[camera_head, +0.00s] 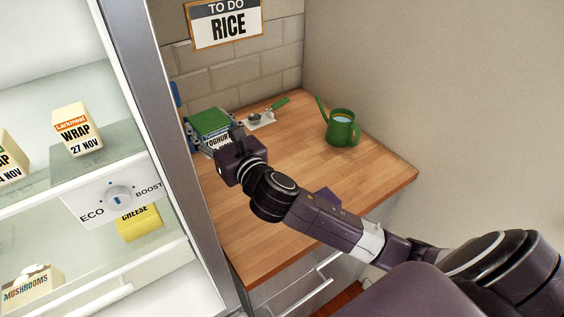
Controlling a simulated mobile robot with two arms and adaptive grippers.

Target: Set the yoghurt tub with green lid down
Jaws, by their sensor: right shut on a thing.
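The yoghurt tub with green lid (209,123) is at the back left of the wooden counter, near the tiled wall. My left gripper does not show.
A green watering can (341,130) stands on the counter (285,205) to the right. A green-handled tool (268,112) lies on a white rest behind. The open fridge (178,150) with packed food borders the left.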

